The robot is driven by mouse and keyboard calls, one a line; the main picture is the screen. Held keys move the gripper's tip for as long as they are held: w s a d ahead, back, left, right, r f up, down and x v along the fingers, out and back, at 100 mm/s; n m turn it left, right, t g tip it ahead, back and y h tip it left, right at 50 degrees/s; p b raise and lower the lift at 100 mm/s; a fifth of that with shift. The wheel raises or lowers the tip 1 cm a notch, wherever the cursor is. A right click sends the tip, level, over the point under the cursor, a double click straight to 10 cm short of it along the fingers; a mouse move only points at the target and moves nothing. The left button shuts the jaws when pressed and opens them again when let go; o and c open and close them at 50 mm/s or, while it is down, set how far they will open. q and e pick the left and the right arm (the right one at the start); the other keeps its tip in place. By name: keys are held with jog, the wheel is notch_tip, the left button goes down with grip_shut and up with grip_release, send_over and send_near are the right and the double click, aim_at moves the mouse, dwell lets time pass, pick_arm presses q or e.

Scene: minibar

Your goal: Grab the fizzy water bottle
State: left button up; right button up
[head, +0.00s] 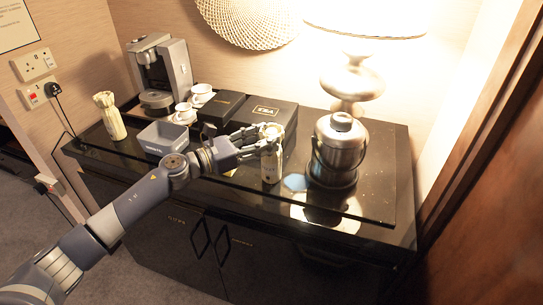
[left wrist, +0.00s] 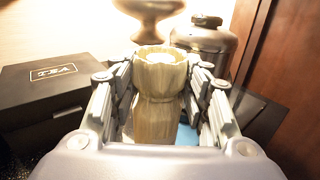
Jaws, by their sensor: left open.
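A pale, upright bottle-like object (head: 271,163) stands on the black cabinet top, left of the metal ice bucket. In the left wrist view it shows as a cream, faceted bottle (left wrist: 158,108) with a narrowed waist; no label can be read there. My left gripper (head: 256,141) is open, reaching in from the left at the bottle's upper part. In the left wrist view its fingers (left wrist: 160,80) stand on both sides of the bottle, with visible gaps. A similar pale object (head: 109,117) stands at the far left of the top. My right gripper is not in view.
The metal ice bucket (head: 338,152) stands close to the right, with a lamp (head: 352,80) behind. A black tea box (head: 264,113) lies behind the gripper. A grey tray (head: 161,139), cups (head: 186,112) and a coffee machine (head: 160,70) are to the left.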

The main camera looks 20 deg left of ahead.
pick_arm(q)
jog(key=shift+x, duration=1.2)
jog(key=shift+w+d, duration=0.2)
jog(key=shift+w, duration=0.05)
jog(key=shift+s, duration=0.1)
grip_shut()
jog(key=shift+r, duration=0.1)
